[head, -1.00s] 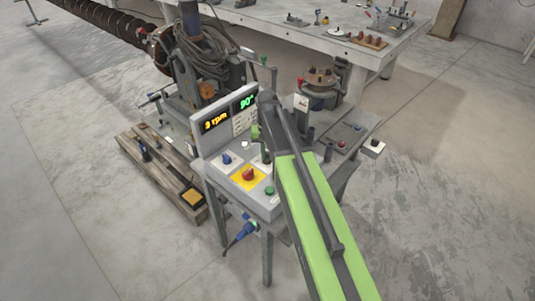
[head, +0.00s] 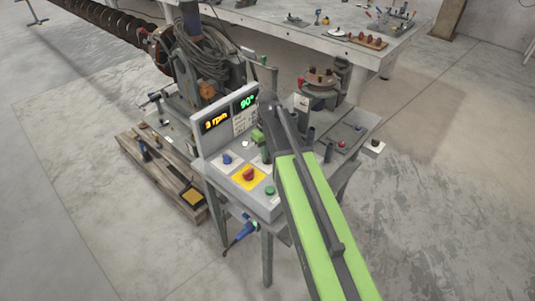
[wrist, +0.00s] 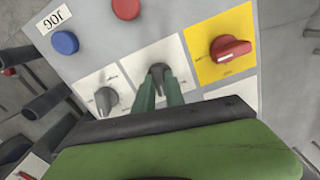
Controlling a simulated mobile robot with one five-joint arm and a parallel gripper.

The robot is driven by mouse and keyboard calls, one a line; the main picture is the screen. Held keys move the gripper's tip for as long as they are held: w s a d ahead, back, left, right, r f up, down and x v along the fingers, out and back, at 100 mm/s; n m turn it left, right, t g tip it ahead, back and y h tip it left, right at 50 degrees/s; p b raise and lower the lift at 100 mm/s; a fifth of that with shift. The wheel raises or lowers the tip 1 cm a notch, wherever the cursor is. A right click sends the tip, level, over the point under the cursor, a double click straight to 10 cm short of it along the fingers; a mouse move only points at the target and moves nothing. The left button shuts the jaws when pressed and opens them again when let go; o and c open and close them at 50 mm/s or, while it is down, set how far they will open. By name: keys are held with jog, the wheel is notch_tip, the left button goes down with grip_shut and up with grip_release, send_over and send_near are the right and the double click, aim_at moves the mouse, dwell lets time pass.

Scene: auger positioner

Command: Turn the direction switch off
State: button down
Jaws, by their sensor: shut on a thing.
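My gripper (wrist: 160,88) is shut on a dark grey rotary switch (wrist: 158,71) on a white label plate in the wrist view. Its green fingers sit on both sides of the knob and hide part of it. A second grey pointer knob (wrist: 106,99) is on the plate to its left, apart from the gripper. The small lettering is too blurred to tell which knob is named direction. In the head view, my gripper (head: 265,154) is down at the control panel (head: 225,187), and my arm covers part of the panel.
A red rotary switch (wrist: 230,49) on a yellow plate is close to the right. A blue button (wrist: 65,42) and a red button (wrist: 125,8) are on the same panel. Lit displays (head: 216,121) stand behind it. A green button (head: 270,190) is near the front edge.

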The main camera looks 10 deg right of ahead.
jog(key=shift+n, duration=1)
jog(key=c, duration=1.4)
grip_release()
jog(key=shift+r, duration=0.1)
notch_tip(320, 180, up, 17)
jog(key=p, duration=1.7)
jog(key=shift+r, duration=0.1)
